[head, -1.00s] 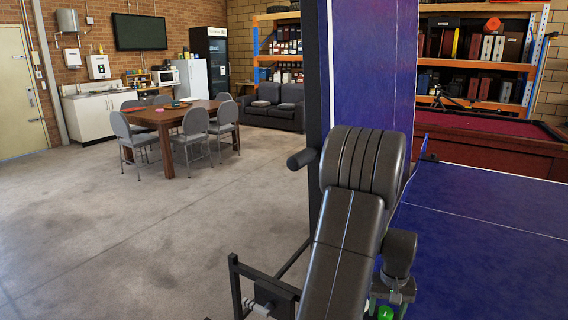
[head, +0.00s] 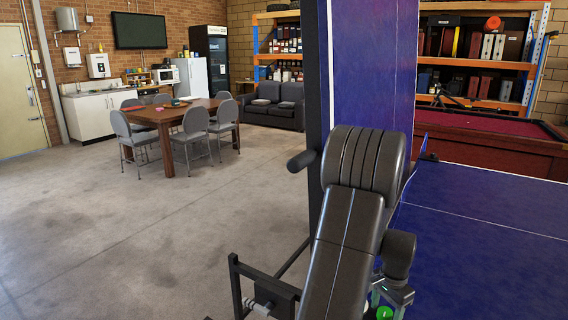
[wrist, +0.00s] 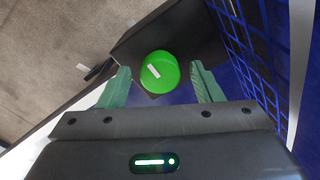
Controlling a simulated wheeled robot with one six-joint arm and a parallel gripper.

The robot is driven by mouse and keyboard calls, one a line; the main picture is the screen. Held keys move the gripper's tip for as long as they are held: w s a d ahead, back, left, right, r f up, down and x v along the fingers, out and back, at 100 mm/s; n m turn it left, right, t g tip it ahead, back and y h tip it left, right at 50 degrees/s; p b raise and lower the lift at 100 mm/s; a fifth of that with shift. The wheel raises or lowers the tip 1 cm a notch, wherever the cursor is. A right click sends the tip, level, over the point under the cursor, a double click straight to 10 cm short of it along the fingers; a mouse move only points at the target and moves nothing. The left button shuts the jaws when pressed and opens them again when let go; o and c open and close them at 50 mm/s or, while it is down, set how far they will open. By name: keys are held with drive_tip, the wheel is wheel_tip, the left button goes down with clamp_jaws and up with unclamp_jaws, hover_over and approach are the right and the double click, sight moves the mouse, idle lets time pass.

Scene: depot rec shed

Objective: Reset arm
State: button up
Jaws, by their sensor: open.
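My gripper (wrist: 160,76) shows in the wrist view with its two green fingers apart. A bright green round object (wrist: 159,72) with a small white label shows between the fingers, with a gap on each side. I cannot tell how far beyond the fingertips it lies. In the head view my arm is folded up in front of the blue table. My wrist and a bit of green (head: 385,312) show at the bottom edge there, and the fingers are mostly hidden.
The blue table-tennis top (head: 490,215) lies at the right, and its upright blue half (head: 372,70) stands close behind my arm. A blue net (wrist: 245,45) is near my gripper's right side. A wooden table (head: 172,115) with grey chairs stands far left. The concrete floor (head: 130,230) between is clear.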

drive_tip(key=shift+m+p, duration=0.3)
drive_tip(key=shift+m, duration=2)
